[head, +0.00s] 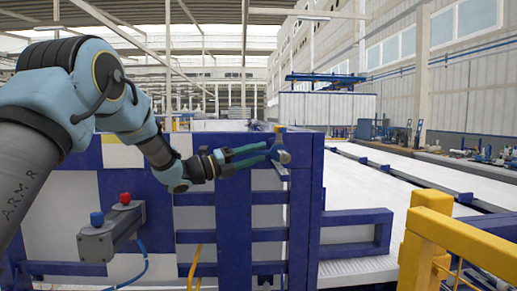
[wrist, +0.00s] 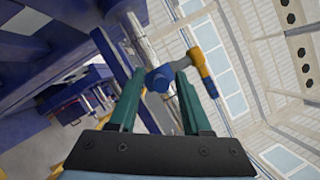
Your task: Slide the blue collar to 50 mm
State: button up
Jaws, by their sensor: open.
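My gripper (head: 266,151) has its two teal fingers spread, pointing right at a blue collar (head: 281,156) on the blue frame. In the wrist view the collar (wrist: 158,79) sits between or just beyond the open fingertips (wrist: 158,70). I cannot tell whether either finger touches it. A yellow-orange piece with a blue end (wrist: 198,62) shows beside the collar, and a yellow-orange bit (head: 280,130) stands above it in the head view. A silver bar (wrist: 143,38) runs behind the collar in the wrist view. No scale marks are readable.
Blue frame posts (head: 305,215) and rails stand below and around my gripper. A grey box with red and blue buttons (head: 110,235) is at the lower left. A yellow railing (head: 430,240) stands at the lower right. Open air lies above the frame.

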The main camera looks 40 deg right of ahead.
jog(key=shift+s+d+r, duration=0.1)
jog(key=shift+s+d, duration=0.05)
jog(key=shift+d, duration=0.2)
grip_shut()
dwell(1.2)
